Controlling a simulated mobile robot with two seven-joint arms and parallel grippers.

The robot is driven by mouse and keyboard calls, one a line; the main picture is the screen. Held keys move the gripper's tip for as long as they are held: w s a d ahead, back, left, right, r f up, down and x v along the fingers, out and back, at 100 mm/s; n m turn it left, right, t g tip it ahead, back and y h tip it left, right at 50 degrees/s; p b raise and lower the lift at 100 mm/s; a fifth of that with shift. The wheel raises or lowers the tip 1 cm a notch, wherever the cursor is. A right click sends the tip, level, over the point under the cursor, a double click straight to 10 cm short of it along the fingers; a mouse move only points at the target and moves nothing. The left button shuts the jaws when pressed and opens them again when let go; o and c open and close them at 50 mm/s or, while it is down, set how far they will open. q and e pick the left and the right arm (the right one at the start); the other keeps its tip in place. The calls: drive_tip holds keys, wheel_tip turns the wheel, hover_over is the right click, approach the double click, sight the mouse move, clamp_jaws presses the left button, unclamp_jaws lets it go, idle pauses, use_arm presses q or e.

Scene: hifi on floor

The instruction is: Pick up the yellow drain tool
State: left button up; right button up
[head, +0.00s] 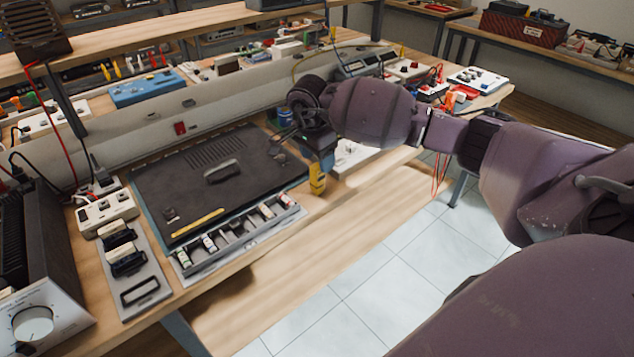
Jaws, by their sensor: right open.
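A thin yellow stick (198,222), which looks like the yellow drain tool, lies flat near the front edge of the large dark panel (255,160) on the bench. My right arm comes in from the right. Its gripper (285,136) is above the panel's back right corner, open, with nothing seen between its fingers. It is well to the right of and behind the yellow stick, apart from it. My left gripper is not in view.
A grey compartment tray (243,248) with small parts runs along the panel's front edge. A power strip (105,213) and grey block (136,287) are at left, beside a dark device (35,255). A shelf crosses the back.

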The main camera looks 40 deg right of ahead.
sight(317, 166)
drive_tip(key=shift+w+d+f, duration=0.1)
drive_tip(key=shift+f, duration=1.25)
drive_tip(key=shift+d+f, duration=0.1)
drive_tip(key=shift+f, duration=1.25)
drive_tip(key=c, duration=1)
drive_tip(key=shift+r, duration=0.1)
